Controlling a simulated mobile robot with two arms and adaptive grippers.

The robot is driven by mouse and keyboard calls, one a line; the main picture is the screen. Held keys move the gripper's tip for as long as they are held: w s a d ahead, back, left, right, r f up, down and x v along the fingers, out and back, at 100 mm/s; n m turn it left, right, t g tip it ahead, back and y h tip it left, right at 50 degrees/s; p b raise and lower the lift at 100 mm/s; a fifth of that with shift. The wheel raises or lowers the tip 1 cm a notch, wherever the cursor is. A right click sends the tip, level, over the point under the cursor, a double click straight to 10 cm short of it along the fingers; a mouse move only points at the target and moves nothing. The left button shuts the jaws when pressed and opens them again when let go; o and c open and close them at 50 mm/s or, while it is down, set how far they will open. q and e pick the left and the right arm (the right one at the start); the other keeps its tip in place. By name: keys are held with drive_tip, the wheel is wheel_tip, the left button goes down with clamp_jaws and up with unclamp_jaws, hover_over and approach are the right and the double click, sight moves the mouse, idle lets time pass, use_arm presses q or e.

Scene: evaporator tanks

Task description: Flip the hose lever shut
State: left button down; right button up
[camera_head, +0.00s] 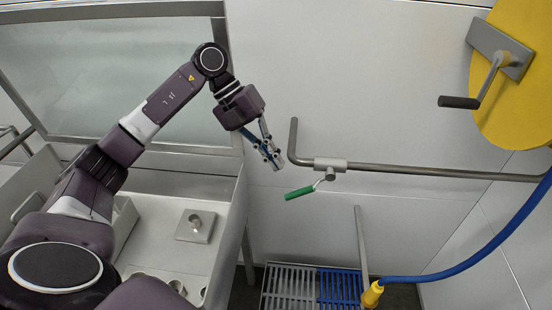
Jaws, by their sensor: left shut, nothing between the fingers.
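The hose lever (300,193) has a green handle and hangs below a grey valve body (331,164) on a metal pipe (430,171). The handle slants down to the left from the valve, at an angle to the pipe. My left gripper (276,164) is shut and empty. It is just left of the pipe's bend and above the green handle, apart from it in the picture; the depth between them is hard to tell. My right gripper is not in view.
A blue hose (470,262) with a yellow end (372,294) curves at the lower right. A yellow disc (520,95) with a black-handled crank (460,102) is at the upper right. A grey and blue grate (310,287) lies below. A steel basin (160,245) is under my left arm.

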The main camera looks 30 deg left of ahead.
sight(296, 192)
use_arm(q)
drive_tip(key=p+x, duration=0.1)
drive_tip(key=x, duration=0.5)
drive_tip(key=shift+d+f+p, duration=0.3)
drive_tip(key=shift+d+f, duration=0.05)
drive_tip(key=shift+f, duration=0.25)
drive_tip(key=shift+d+f+t+h+b, duration=0.1)
drive_tip(key=shift+f+t+h+b, duration=0.3)
drive_tip(key=shift+f+b, duration=0.85)
drive_tip(key=w+d+f+t+h+b, duration=0.1)
drive_tip(key=d+f+h+b, duration=0.3)
drive_tip(key=b, duration=0.5)
drive_tip(key=shift+w+d+f+m, duration=0.3)
drive_tip(key=shift+w+d+f, duration=0.1)
drive_tip(key=shift+w+d, duration=0.35)
